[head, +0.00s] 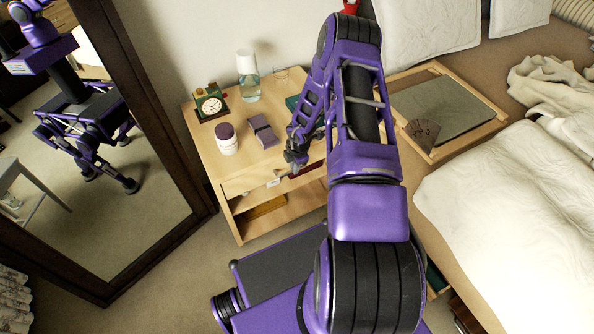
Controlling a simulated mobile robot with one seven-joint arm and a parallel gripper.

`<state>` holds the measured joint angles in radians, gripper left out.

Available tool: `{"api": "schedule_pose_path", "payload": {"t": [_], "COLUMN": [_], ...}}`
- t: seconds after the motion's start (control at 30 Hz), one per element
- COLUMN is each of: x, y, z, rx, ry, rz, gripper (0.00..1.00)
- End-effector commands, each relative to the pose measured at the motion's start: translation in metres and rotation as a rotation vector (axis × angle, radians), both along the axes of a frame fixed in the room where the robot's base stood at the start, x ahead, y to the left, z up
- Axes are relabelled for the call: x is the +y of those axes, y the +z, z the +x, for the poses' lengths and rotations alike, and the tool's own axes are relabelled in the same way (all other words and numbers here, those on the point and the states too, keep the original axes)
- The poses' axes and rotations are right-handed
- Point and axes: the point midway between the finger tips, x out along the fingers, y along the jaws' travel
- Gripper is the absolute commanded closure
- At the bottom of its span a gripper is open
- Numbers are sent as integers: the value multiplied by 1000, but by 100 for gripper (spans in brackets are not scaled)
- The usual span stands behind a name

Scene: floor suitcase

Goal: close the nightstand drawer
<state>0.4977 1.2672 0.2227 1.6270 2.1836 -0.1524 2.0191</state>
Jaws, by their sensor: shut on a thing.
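The wooden nightstand (202,137) stands against the wall, left of the bed. Its drawer (258,192) is at the front, below the top. It appears partly pulled out, with a dark red thing (304,170) showing at its right part. My gripper (291,162) is at the drawer's front, small and partly hidden by its own links. It is shut at the drawer; the exact part between the fingers cannot be made out. My arm hides the nightstand's right side and the drawer's right end.
On the nightstand top are a clock (211,104), a glass bottle (248,80), a jar (227,140) and a purple box (262,131). An open shelf (262,209) lies below the drawer. A mirror (165,180) stands left. A wooden tray (455,151) lies on the bed.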

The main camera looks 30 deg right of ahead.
Motion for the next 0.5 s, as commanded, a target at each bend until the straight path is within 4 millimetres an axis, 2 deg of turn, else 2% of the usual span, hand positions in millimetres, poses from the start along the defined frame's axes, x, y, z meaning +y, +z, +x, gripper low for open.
{"api": "schedule_pose_path", "payload": {"t": [0.27,0.3,0.47,0.5], "x": [0,0,0,0], "y": [1,1,1,1], "z": [6,6,5,5], "rx": [-6,-7,-6,-5], "ry": [0,0,1,1], "rz": [0,0,0,0], "gripper": [100,83,55,55]}}
